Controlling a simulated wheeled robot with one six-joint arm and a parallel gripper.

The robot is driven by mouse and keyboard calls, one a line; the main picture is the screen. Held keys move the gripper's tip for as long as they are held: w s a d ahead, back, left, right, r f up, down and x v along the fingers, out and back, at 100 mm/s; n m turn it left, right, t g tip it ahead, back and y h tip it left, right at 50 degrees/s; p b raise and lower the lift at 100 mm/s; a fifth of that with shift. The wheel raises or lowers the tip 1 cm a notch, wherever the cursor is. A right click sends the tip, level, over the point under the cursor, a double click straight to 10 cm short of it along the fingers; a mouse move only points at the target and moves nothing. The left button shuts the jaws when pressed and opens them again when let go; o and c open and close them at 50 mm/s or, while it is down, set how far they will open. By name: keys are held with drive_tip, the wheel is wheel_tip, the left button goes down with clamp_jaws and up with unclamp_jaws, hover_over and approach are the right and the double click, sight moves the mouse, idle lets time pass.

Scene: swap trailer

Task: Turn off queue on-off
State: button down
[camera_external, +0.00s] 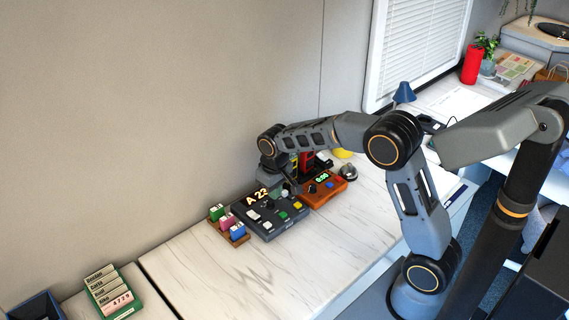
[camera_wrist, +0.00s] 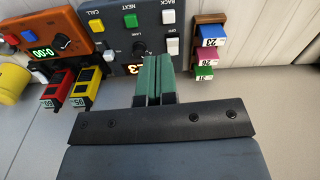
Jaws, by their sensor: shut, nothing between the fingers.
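The queue panel (camera_external: 287,231) is a dark grey box on the white marble-look counter, with a lit orange display (camera_external: 257,197) starting with "A 2". In the wrist view the queue panel (camera_wrist: 110,50) fills the top middle, upside down. A white rocker switch (camera_wrist: 171,45) on it has an "OFF" label beside it; which way it is tipped I cannot tell. Contact is unclear.
An orange timer box (camera_wrist: 52,24) with a green display stands beside the panel. Red (camera_wrist: 58,89) and yellow (camera_wrist: 83,88) blocks stand near it. A wooden rack (camera_wrist: 210,18) of coloured tags is on the other side. The counter's front (camera_external: 330,230) is clear.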

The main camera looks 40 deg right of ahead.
drive_tip(key=w+a+r+t, duration=0.1)
drive_tip(key=w+r, duration=0.1)
drive_tip(key=w, duration=0.5)
drive_tip(key=shift+a+m, duration=0.3)
drive_tip(key=shift+m, duration=0.1)
drive_tip(key=p, duration=0.1)
approach(255, 215)
drive_tip(key=f, duration=0.2)
drive_tip(key=w+f, duration=0.1)
drive_tip(key=f, duration=0.2)
drive_tip(key=shift+w, duration=0.1)
drive_tip(key=shift+s+f, duration=0.25)
drive_tip(key=shift+f, duration=0.55)
